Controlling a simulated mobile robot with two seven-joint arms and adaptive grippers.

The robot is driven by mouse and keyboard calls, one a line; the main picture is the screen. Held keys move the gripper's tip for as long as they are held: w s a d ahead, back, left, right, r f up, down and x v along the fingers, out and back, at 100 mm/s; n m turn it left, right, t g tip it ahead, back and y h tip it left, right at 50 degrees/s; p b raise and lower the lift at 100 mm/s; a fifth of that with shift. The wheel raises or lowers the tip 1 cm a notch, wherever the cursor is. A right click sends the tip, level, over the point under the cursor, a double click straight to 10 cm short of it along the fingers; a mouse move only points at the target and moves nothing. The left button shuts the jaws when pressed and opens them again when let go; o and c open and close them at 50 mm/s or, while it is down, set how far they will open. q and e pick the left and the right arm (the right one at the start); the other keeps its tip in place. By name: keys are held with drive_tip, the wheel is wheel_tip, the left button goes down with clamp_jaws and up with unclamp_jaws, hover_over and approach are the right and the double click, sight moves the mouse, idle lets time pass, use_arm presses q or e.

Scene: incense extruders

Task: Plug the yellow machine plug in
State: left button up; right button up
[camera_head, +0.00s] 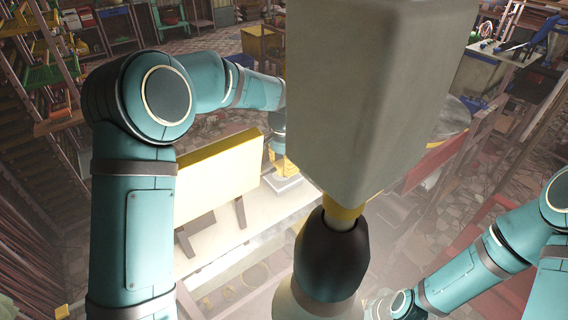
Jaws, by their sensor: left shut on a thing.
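My left arm reaches in from the left and bends down behind a large grey block. My left gripper (281,156) is small in the view and partly hidden by that block. It is shut on a small yellow piece, which looks like the yellow machine plug (287,168). The yellow piece is just above a pale grey base (288,185) on the white tabletop. I cannot tell whether the two touch.
The large grey block (375,90), with a yellow neck and dark collar (331,255), fills the centre close to the camera. A yellow panel (220,163) stands on the white tabletop (235,218), left of the plug. Cluttered shelves stand behind on the tiled floor.

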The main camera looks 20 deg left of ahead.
use_arm(q)
drive_tip(key=shift+f+b, duration=0.3)
drive_tip(key=shift+f, duration=0.3)
drive_tip(key=o, duration=1.1)
wheel_tip(320, 180, up, 12)
drive_tip(key=shift+r, duration=0.1)
